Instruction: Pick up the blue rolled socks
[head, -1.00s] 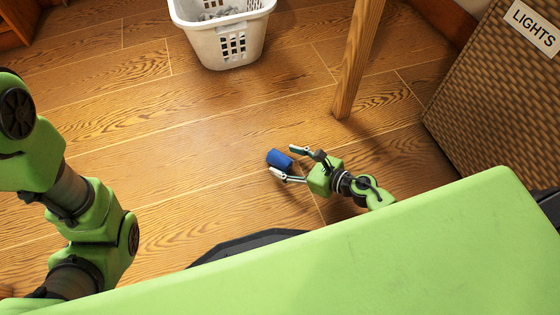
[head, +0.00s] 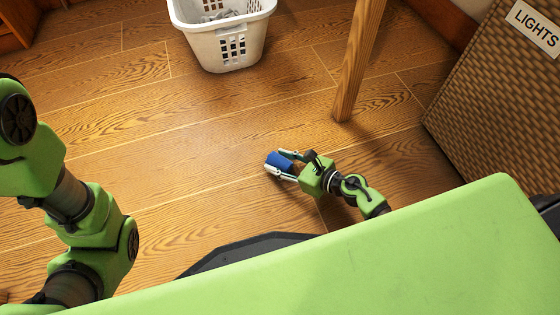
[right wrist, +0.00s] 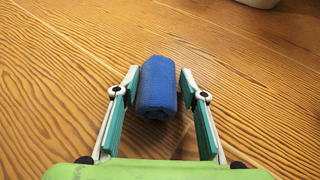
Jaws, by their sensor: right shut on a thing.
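The blue rolled socks (head: 279,162) are a small blue cylinder low over the wood floor in the middle of the head view. They also show in the right wrist view (right wrist: 157,86), upright in the picture between the two fingers. My right gripper (head: 277,161) is shut on the socks, one finger on each side; in the right wrist view its fingertips (right wrist: 159,80) are at the socks' sides. I cannot tell whether the socks are clear of the floor. My left arm shows at the left, but its gripper is out of view.
A white laundry basket (head: 222,40) with grey cloth inside stands at the top. A wooden leg (head: 358,65) rises right of it. A woven hamper (head: 497,95) labelled LIGHTS stands at the right. The floor left of the socks is clear.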

